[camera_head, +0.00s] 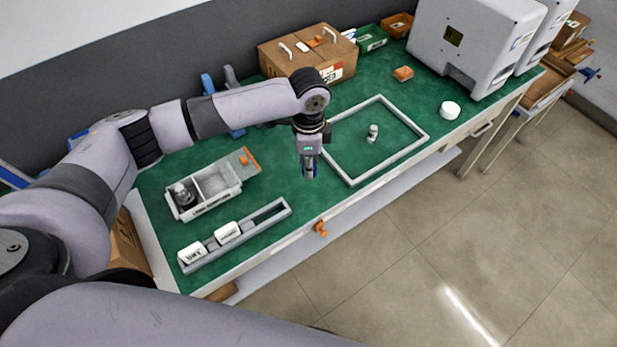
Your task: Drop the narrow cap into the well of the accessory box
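The accessory box (228,197) is a pale open tray on the left of the green table. Its left compartment holds a dark and grey piece (184,194); its right compartment looks empty. An orange part (245,160) lies at its right end. My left gripper (309,173) points down over the table, right of the box and just outside the grey square frame. Its fingers look close together, but I cannot tell whether they hold something. A small grey-white cylinder (373,132) stands inside the frame; I cannot tell whether it is the narrow cap. My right gripper is out of view.
A grey rail (273,222) with white labelled blocks (228,232) lies at the front left. The grey square frame (414,147) is on the right. A white round piece (449,110) sits near the right edge. A cardboard box (290,62) and grey machines (470,45) stand behind.

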